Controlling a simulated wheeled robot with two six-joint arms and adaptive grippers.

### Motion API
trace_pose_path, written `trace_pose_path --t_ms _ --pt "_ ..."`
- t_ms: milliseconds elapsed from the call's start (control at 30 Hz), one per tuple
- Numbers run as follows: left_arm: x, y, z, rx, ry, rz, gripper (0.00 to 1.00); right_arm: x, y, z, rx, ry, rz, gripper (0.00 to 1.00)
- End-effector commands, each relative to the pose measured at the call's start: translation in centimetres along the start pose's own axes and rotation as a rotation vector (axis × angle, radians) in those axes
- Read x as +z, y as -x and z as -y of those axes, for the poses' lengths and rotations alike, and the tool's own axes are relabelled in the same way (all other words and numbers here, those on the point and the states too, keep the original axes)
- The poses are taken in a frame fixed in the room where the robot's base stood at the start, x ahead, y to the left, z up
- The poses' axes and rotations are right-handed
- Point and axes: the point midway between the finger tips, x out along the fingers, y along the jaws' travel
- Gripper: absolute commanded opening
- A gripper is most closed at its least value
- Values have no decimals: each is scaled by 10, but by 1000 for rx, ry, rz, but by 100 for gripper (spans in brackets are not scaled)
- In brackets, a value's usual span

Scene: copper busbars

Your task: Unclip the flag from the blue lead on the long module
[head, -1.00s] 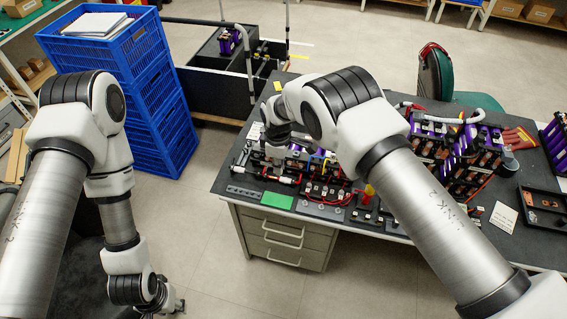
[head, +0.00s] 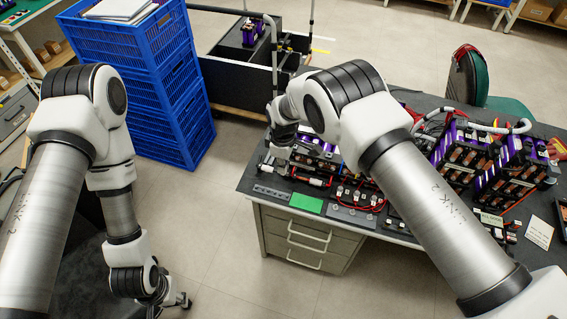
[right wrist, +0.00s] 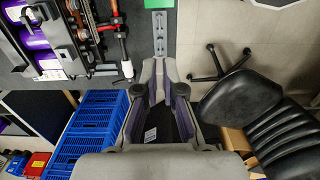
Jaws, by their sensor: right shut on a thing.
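The long module (head: 318,145), with purple cells, stands at the left end of the dark table, partly covered by my right arm in the head view. Purple cells of a module also show at the left of the right wrist view (right wrist: 36,40). My right gripper (head: 280,143) is just left of the module. In the right wrist view, its fingers (right wrist: 160,66) are together on something I cannot make out, to the right of the module. I cannot pick out the flag or the blue lead. My left gripper (head: 184,300) hangs low over the floor, away from the table; its jaws are too small to read.
Stacked blue crates (head: 160,115) stand left of the table. A green mat (head: 306,203) and a grey slotted strip (head: 271,193) lie along the near edge. More purple modules (head: 480,165) stand to the right. A black chair (right wrist: 240,105) shows in the wrist view.

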Motion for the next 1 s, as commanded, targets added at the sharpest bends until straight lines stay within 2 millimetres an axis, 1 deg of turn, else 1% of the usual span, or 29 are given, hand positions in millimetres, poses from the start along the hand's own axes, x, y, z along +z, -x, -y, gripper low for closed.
trace_pose_path --t_ms 33,800,900,1000 --pt "0 -10 0 0 0 0 40 0 -12 0 0 -1 0 0" --pt "0 -86 1 0 0 0 40 4 -104 0 0 0 0 0" --pt "0 -93 1 0 0 0 40 4 -112 0 0 0 0 0" --pt "0 -92 1 0 0 0 40 4 -111 0 0 0 0 0"
